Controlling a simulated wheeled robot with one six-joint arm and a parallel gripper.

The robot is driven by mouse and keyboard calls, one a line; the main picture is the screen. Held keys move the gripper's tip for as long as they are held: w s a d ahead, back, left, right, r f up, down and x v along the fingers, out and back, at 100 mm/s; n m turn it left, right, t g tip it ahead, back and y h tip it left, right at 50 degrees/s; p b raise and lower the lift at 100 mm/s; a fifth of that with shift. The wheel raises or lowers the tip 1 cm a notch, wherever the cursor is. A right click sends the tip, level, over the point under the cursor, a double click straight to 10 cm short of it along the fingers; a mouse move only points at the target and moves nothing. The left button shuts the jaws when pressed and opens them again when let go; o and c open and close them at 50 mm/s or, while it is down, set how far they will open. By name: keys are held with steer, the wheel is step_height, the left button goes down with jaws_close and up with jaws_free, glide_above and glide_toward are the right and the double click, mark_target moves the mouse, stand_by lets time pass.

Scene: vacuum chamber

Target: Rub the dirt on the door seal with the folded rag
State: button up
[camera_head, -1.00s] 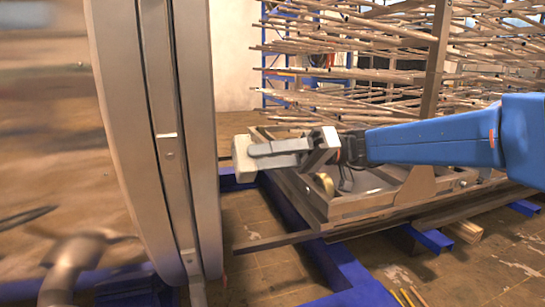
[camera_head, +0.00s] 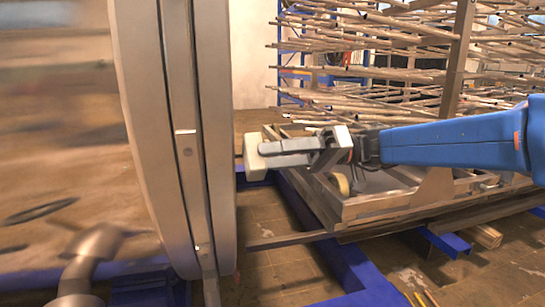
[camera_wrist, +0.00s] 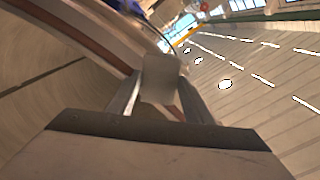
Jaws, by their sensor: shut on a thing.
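The folded rag (camera_head: 252,158) is a small cream block at the tip of my gripper (camera_head: 268,153). My gripper is shut on it, and in the wrist view the rag (camera_wrist: 160,80) sits between the two fingers (camera_wrist: 160,100). The round door edge (camera_head: 217,140) stands upright to the left of the rag, with a narrow gap between them in the head view. In the wrist view a curved rim with a reddish-brown strip (camera_wrist: 103,51), perhaps the door seal, passes behind the rag. I cannot tell whether they touch. I cannot make out the dirt.
A rack of many thin rods (camera_head: 370,60) stands behind my arm, above a metal frame (camera_head: 385,205). Blue floor beams (camera_head: 350,265) run below. A curved metal pipe or handle (camera_head: 90,255) is at the lower left.

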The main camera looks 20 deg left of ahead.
steer(key=shift+x, duration=1)
steer(key=shift+w, duration=0.15)
steer(key=w+a, duration=0.2)
steer(key=w, duration=0.1)
steer(key=shift+w, duration=0.1)
stand_by(0.6)
steer(key=shift+s+d, duration=0.3)
steer(key=shift+s, duration=0.3)
steer(key=shift+s+d, duration=0.25)
steer(key=shift+s, duration=0.4)
steer(key=shift+s+d, duration=0.3)
steer(key=shift+s, duration=0.3)
steer(key=shift+c, duration=0.4)
steer(key=shift+v, duration=3)
